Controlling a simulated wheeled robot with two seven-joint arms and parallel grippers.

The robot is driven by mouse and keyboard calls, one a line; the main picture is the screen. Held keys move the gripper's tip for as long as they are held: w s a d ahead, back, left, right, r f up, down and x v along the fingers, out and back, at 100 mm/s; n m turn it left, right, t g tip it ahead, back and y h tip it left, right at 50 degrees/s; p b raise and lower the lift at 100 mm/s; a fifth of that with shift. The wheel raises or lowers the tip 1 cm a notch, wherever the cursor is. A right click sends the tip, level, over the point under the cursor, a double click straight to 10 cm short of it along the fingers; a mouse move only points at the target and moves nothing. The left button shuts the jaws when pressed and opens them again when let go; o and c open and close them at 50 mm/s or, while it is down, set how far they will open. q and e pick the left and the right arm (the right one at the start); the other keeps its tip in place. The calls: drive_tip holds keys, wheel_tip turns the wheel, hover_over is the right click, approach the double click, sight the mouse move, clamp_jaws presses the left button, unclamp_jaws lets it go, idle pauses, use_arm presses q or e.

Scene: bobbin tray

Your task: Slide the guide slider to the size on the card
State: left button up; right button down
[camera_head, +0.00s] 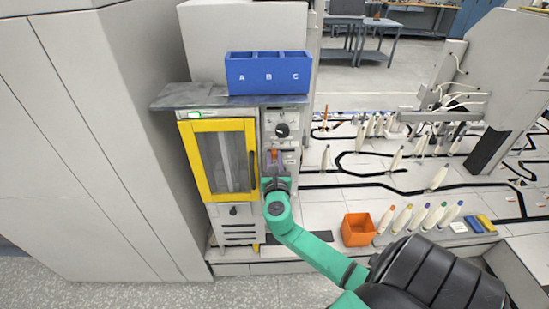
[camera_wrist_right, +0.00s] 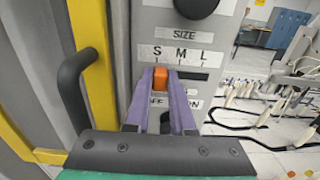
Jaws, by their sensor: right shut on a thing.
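The guide slider is a small orange knob (camera_wrist_right: 160,78) in a dark slot on the machine's grey panel, below the SIZE label (camera_wrist_right: 186,34) and the letters S, M and L (camera_wrist_right: 181,53). It stands about under the S, with the bare slot to its right. My right gripper (camera_wrist_right: 162,82) has its purple fingers shut on the knob, one on each side. In the head view my right gripper (camera_head: 276,168) is at the panel beside the yellow-framed door. A small white card (camera_head: 458,227) lies at the right; I cannot read it. My left gripper is not in view.
A black dial (camera_head: 282,130) sits above the slot. The door's dark handle (camera_wrist_right: 75,88) stands out left of my fingers. A blue bin marked A, B, C (camera_head: 268,75) sits on top. An orange box (camera_head: 357,230) and several bobbins (camera_head: 402,219) stand to the right.

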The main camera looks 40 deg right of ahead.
drive_tip(key=shift+w+a, duration=0.25)
drive_tip(key=shift+a, duration=0.1)
drive_tip(key=c, duration=0.8)
unclamp_jaws()
drive_tip(key=shift+a, duration=0.1)
drive_tip(key=shift+o, duration=0.2)
